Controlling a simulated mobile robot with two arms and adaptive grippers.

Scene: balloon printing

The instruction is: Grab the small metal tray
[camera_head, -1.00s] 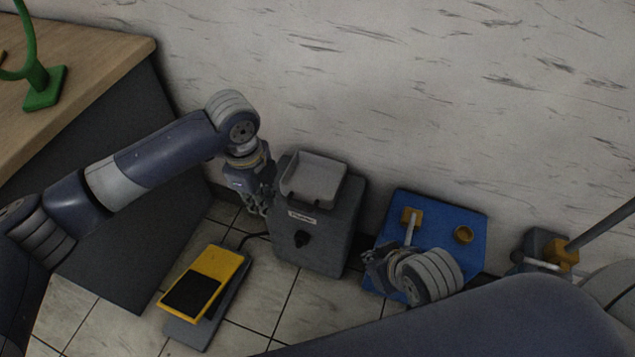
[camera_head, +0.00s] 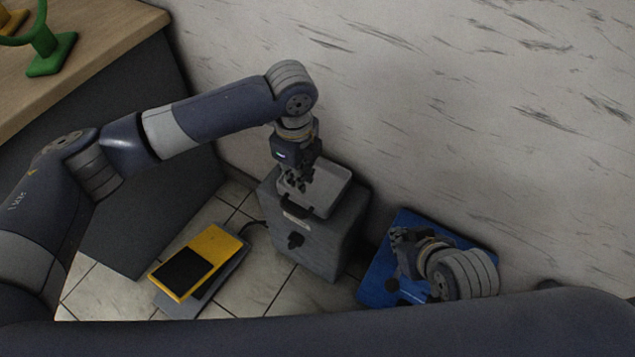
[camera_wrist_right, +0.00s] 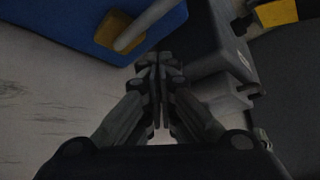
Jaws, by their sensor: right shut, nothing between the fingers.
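The small metal tray (camera_head: 331,190) is a shallow grey tray on top of a grey box-shaped machine (camera_head: 333,243) in the head view. My left gripper (camera_head: 298,186) points down over the tray's left part and hides some of it. I cannot tell from the picture whether its fingers are open or touch the tray. My right gripper (camera_head: 397,240) is over the blue platform, to the right of the machine. In the right wrist view my right gripper (camera_wrist_right: 158,72) has its fingers together with nothing between them.
A blue platform (camera_head: 375,283) stands right of the machine; its yellow block with a rod (camera_wrist_right: 112,30) shows in the right wrist view. A yellow and black pedal (camera_head: 199,262) lies on the floor at front left. A wooden table (camera_head: 95,60) with a green stand (camera_head: 51,50) is at left.

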